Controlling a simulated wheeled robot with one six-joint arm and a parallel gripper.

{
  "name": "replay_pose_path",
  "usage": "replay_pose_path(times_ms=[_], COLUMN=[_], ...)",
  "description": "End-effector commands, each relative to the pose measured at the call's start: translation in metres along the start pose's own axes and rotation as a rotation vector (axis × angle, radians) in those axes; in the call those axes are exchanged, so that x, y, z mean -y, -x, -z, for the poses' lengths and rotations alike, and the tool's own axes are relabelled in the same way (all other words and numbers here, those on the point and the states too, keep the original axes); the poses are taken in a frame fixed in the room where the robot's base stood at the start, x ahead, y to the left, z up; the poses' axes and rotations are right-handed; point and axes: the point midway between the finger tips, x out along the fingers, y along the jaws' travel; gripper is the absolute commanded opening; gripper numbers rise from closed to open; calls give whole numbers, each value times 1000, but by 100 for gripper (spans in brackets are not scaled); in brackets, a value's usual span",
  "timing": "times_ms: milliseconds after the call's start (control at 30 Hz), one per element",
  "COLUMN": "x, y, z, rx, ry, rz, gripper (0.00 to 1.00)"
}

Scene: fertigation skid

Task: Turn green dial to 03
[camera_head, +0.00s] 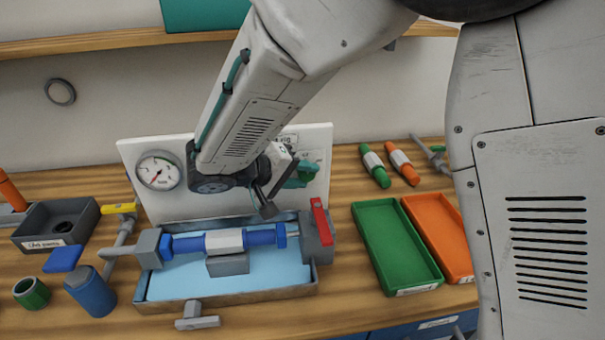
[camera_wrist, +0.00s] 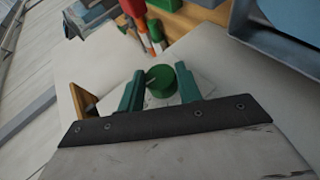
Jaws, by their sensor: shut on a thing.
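The green dial (camera_wrist: 161,80) is on the white panel (camera_wrist: 95,62) and shows between my gripper's teal fingers in the wrist view. My gripper (camera_wrist: 160,84) is shut on the dial, one finger on each side. A light mark shows on the dial's face, but no numbers can be read. In the head view, my gripper (camera_head: 297,176) is at the right part of the upright white panel (camera_head: 222,203). My wrist and fingers hide most of the dial there, and its setting cannot be read.
A round gauge (camera_head: 158,170) is on the panel's left. Below is a tray (camera_head: 225,290) with a blue pipe assembly (camera_head: 183,246) and a red-handled valve (camera_head: 320,221). Green (camera_head: 397,247) and orange (camera_head: 440,238) bins stand right. Loose parts lie left.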

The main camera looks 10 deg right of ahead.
Motion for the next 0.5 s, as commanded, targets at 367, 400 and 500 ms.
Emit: replay_pose_path(times_ms=[367,400,500], x=[2,2,2], y=[0,0,0], z=[0,0,0], rx=[-6,-6,-6], ry=[38,39,40], rz=[-94,-96,-98], gripper=[12,12,12])
